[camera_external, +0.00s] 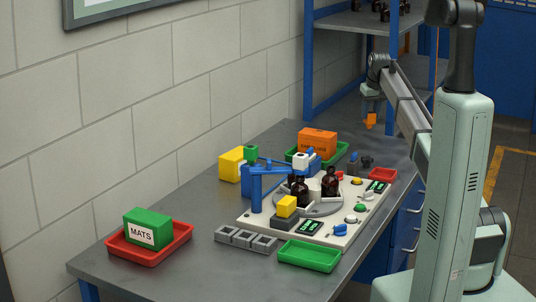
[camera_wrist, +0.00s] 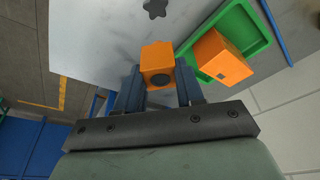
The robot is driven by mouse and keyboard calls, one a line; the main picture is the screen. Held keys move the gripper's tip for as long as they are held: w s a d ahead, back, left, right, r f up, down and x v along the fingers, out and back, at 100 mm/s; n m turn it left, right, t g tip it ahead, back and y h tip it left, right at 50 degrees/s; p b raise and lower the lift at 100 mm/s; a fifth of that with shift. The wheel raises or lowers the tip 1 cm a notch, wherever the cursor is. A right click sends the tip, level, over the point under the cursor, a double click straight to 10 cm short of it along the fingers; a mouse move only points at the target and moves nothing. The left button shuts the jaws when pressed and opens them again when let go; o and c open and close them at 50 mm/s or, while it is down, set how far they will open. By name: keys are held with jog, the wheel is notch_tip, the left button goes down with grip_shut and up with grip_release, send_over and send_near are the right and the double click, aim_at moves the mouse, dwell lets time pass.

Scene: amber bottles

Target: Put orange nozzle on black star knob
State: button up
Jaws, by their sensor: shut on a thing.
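My gripper (camera_external: 371,109) is shut on the orange nozzle (camera_external: 369,122) and holds it in the air above the far right part of the table. In the wrist view, the nozzle (camera_wrist: 157,57) sits between the two fingers, with a dark round opening facing the camera. The black star knob (camera_wrist: 156,8) lies on the grey table at the top edge of the wrist view, partly cut off, apart from the nozzle. In the external view, a small dark thing (camera_external: 366,161) on the table below the gripper may be this knob; it is too small to be sure.
A green tray (camera_wrist: 262,43) with an orange box (camera_wrist: 218,57) stands beside the knob. A white board (camera_external: 350,228) with dark bottles (camera_external: 330,184), a blue frame (camera_external: 256,190) and several controls fills the middle table. A red tray (camera_external: 354,175) is near the right edge.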

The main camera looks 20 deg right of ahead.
jog(key=shift+f, duration=5.6)
jog(key=o, duration=1)
jog(key=shift+f, duration=0.1)
jog(key=v, duration=1.2)
